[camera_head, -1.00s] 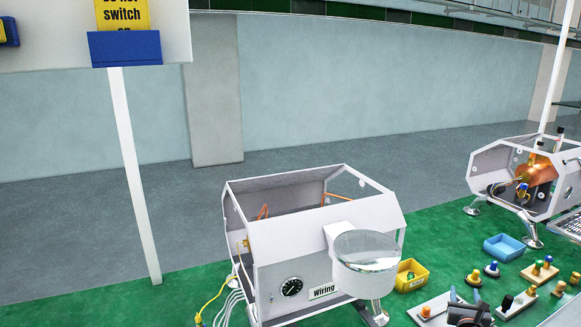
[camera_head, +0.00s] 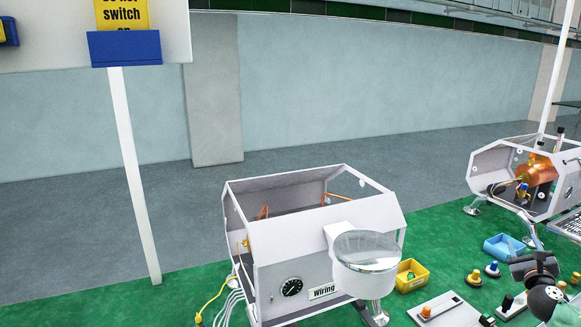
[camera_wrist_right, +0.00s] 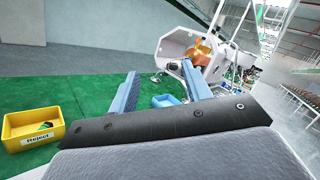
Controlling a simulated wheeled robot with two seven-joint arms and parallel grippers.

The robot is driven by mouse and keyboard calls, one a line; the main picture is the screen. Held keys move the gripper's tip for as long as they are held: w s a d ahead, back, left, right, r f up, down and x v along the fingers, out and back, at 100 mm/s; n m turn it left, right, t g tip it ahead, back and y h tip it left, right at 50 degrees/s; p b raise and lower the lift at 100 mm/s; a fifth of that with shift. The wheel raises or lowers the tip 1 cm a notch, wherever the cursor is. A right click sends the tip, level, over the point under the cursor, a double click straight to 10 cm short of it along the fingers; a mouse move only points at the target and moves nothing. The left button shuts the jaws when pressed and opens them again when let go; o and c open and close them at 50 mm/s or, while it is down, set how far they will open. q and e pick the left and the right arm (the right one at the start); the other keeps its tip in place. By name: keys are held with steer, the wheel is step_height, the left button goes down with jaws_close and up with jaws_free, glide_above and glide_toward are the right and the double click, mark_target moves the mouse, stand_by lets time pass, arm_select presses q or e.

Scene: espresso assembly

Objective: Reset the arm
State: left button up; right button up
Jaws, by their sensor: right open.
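My right gripper (camera_head: 533,264) is at the lower right of the head view, dark, with its arm coming in from the bottom right corner. In the right wrist view its two blue-grey fingers (camera_wrist_right: 160,72) stand wide apart with nothing between them. From there the open jaws point toward a small blue bin (camera_wrist_right: 165,101) and a white machine with a copper boiler (camera_wrist_right: 203,53). The left gripper is not in view.
A white machine housing labelled Wiring (camera_head: 290,250) stands at centre on the green mat. A yellow bin (camera_head: 411,276), a blue bin (camera_head: 503,248) and several small knobbed parts lie to its right. The copper-boiler machine (camera_head: 541,177) stands further right. A sign post (camera_head: 135,180) is at left.

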steer(key=s+d+f+m+g, duration=0.1)
steer(key=s+f+m+g, duration=0.2)
steer(key=s+f+m, duration=0.5)
steer(key=s+d+f+m+g+h, duration=0.1)
steer(key=d+f+m+g, duration=0.2)
steer(key=f, duration=1)
steer(key=s+f+m+g, duration=0.3)
steer(key=s+f+m, duration=0.25)
steer(key=f, duration=0.45)
steer(key=s+f+m+g, duration=0.7)
steer(key=s+f+m, duration=0.8)
steer(key=s+f, duration=0.75)
steer(key=s+a+f+m+g+y, duration=0.1)
steer(key=s+a+f, duration=0.25)
steer(key=a, duration=0.45)
steer(key=s+a+f+m+y, duration=0.15)
steer(key=a+f, duration=0.25)
steer(key=a, duration=0.5)
steer(key=s+a+f+g+y, duration=0.15)
steer(key=s+a+f, duration=0.25)
steer(key=a, duration=0.4)
steer(key=a+f+m+y, duration=0.1)
steer(key=a+y, duration=0.1)
steer(key=a, duration=1.2)
steer(key=s+a+f+m+y, duration=0.1)
steer(key=a+y, duration=0.1)
steer(key=a, duration=1.2)
steer(key=shift+s+a+f+m, duration=0.25)
steer(key=shift+a+f+m, duration=0.05)
steer(key=shift+t, duration=0.25)
